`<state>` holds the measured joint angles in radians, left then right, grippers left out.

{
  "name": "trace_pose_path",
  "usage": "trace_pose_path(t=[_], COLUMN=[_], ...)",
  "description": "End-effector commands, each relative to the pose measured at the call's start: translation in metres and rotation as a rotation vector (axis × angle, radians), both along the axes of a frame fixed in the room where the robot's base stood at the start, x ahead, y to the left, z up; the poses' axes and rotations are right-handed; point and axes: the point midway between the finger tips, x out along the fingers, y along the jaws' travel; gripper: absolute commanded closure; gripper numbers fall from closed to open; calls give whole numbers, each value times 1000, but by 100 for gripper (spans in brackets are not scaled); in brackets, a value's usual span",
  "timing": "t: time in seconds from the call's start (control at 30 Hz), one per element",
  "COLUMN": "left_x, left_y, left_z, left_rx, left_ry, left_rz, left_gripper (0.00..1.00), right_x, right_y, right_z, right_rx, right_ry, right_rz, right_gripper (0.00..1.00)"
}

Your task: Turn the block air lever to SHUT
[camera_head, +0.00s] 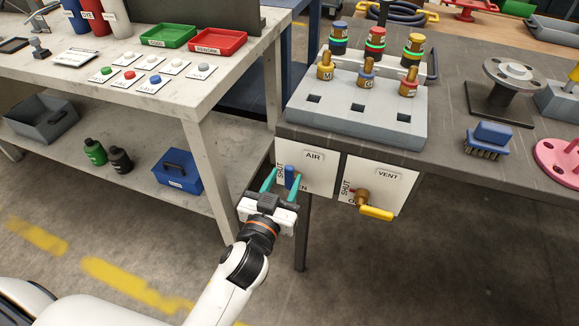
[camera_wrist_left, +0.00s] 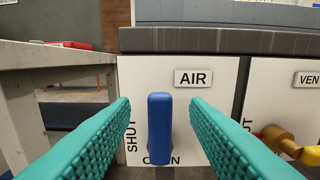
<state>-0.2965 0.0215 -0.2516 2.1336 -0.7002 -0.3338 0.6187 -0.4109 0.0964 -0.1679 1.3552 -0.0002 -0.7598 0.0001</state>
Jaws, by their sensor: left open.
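The blue air lever (camera_head: 290,176) is on the white AIR panel (camera_head: 318,178) at the front of the grey table. In the left wrist view the lever (camera_wrist_left: 159,128) stands upright in the middle, its lower part over the word OPEN; SHUT is printed at its left. My left gripper (camera_head: 281,181) is open, its teal fingers on either side of the lever, with a gap on each side. The lever's pivot is hidden. My right gripper is in neither view.
A VENT panel (camera_head: 397,177) with a yellow-handled lever (camera_head: 376,212) is just right of the AIR panel. The table edge (camera_wrist_left: 220,41) runs above both. A pale workbench (camera_head: 205,110) stands to the left; its leg is near my left arm.

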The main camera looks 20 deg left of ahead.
Motion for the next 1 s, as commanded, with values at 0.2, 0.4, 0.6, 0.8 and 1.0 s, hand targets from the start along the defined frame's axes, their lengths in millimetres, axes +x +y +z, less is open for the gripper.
trace_pose_path(t=[0.2, 0.4, 0.6, 0.8, 1.0], left_x=[30, 40, 40, 40, 40], left_y=[-1, -1, -1, -1, -1], left_z=[1, 0, 0, 0, 0], left_rx=[2, 1, 0, 0, 0], left_ry=[-2, 0, 0, 0, 0], left_rz=[-1, 0, 0, 0, 0], left_gripper=[58, 58, 58, 84, 100], right_x=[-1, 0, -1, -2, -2], right_y=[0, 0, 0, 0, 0], right_z=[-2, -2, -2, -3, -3], right_rx=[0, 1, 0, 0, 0], right_ry=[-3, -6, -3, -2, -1], right_rz=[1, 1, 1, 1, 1], right_gripper=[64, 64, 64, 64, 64])
